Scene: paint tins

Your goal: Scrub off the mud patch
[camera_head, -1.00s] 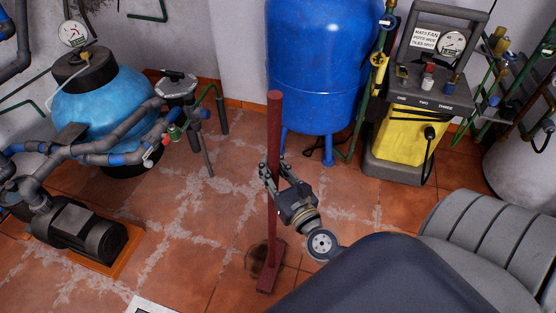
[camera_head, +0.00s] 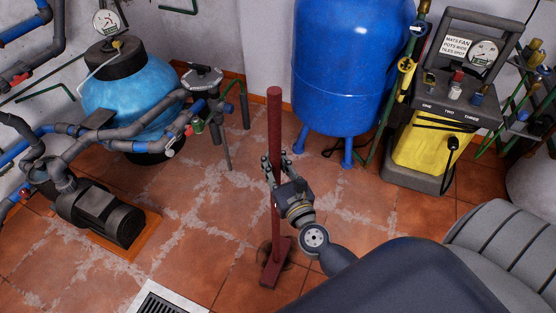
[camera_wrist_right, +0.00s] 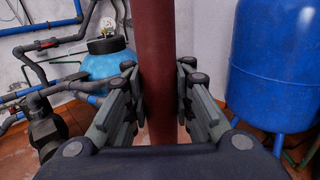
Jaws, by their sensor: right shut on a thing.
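A dark red long-handled scrubber (camera_head: 275,135) stands nearly upright, with its block head (camera_head: 272,270) down on the tiled floor. My right gripper (camera_head: 276,172) is shut on the handle about halfway up. In the right wrist view the handle (camera_wrist_right: 159,60) runs between the fingers. My left gripper is not in view.
A blue tank (camera_head: 345,65) on legs stands behind the handle. A yellow and grey machine (camera_head: 430,145) is at right. A light blue vessel (camera_head: 125,100), pipes and a dark pump (camera_head: 105,215) fill the left. A floor drain (camera_head: 165,303) lies at the front.

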